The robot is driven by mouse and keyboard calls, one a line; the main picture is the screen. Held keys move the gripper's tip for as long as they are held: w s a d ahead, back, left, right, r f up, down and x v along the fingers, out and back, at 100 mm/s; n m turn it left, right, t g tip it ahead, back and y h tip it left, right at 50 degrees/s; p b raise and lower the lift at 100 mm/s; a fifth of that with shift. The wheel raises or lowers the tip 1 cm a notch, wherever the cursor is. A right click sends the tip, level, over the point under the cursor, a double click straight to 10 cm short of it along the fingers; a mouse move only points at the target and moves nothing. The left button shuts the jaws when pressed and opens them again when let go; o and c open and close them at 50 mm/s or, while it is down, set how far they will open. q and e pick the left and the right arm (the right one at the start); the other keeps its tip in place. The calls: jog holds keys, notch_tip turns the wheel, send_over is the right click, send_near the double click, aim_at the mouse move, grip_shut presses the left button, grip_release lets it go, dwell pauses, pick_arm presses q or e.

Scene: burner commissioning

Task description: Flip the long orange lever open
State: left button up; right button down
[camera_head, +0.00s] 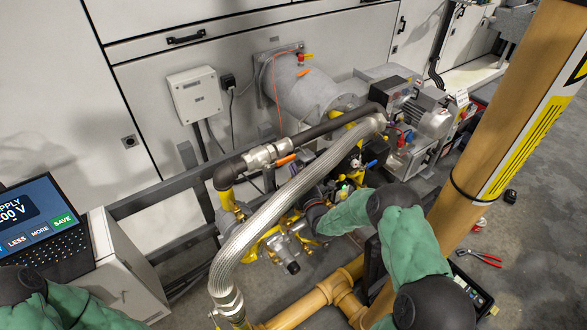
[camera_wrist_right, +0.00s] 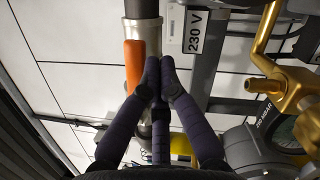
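The long orange lever (camera_head: 286,160) sits on the valve of the dark pipe, just behind the braided hose in the head view. In the right wrist view the lever (camera_wrist_right: 134,62) is upright in the picture, running roughly along the pipe. In the head view this gripper is mostly hidden behind the hose and pipework. My left arm shows at the bottom left, its gripper out of frame.
The thick braided hose (camera_head: 300,190) arches across the front of the valve. Yellow gas fittings (camera_head: 262,243) crowd below. A "230 V" label (camera_wrist_right: 195,31) is beside the pipe. A tan post (camera_head: 510,120) stands on the right. Red pliers (camera_head: 478,257) lie on the floor.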

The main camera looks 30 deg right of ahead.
jog(key=s+f, duration=0.1)
jog(key=s, duration=0.9)
jog(key=shift+s+a+f, duration=0.2)
jog(key=shift+s+a, duration=0.1)
jog(key=shift+a, duration=0.1)
